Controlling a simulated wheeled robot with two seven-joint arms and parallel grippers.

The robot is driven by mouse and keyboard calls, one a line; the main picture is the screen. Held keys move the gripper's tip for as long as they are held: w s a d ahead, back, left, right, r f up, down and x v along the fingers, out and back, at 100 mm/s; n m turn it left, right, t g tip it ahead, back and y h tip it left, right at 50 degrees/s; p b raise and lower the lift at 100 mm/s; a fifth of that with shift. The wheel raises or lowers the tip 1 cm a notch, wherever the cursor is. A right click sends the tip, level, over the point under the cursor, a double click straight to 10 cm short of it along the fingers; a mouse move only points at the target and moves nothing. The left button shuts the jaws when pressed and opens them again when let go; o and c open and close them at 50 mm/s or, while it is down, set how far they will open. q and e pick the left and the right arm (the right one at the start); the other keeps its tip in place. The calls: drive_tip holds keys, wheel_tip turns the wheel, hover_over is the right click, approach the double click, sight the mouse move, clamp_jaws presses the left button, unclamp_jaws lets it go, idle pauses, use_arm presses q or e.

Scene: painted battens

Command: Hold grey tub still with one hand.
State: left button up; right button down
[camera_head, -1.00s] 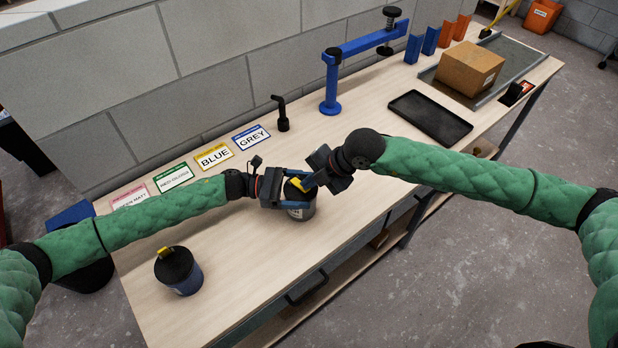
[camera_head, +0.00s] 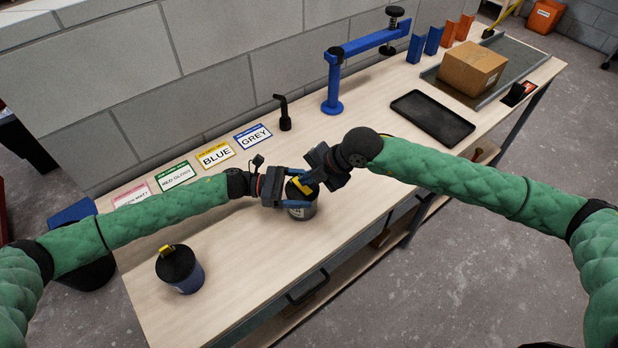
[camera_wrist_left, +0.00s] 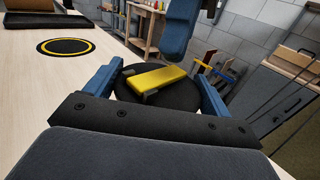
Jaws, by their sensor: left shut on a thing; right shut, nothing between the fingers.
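The grey tub (camera_head: 303,212) stands upright on the bench with a black lid and a yellow tab (camera_head: 301,185) on top. My left gripper (camera_head: 299,203) is shut around the tub's sides. In the left wrist view its two blue fingers flank the black lid (camera_wrist_left: 158,92), with the yellow tab (camera_wrist_left: 156,79) across it. My right gripper (camera_head: 308,182) is shut and empty, with its tips right at the yellow tab; I cannot tell whether they touch it. Part of the tub is hidden by both grippers.
A blue tub (camera_head: 187,276) with a black lid stands at the near left. Label cards, including a GREY card (camera_head: 253,136), line the wall side. A blue clamp arm (camera_head: 333,90), a black tray (camera_head: 433,117) and a cardboard box (camera_head: 472,67) stand farther right.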

sight(308, 187)
wheel_tip(308, 187, up, 4)
drive_tip(key=shift+r, duration=0.15)
drive_tip(key=s+d+f+v, duration=0.1)
drive_tip(key=v, duration=0.8)
drive_tip(key=shift+s+d+r, duration=0.15)
drive_tip(key=shift+d, duration=0.05)
use_arm(q)
drive_tip(key=o, duration=1.2)
drive_tip(key=shift+o, duration=0.2)
drive_tip(key=w+a, duration=0.1)
drive_tip(key=a, duration=1.1)
drive_tip(key=shift+w, duration=0.25)
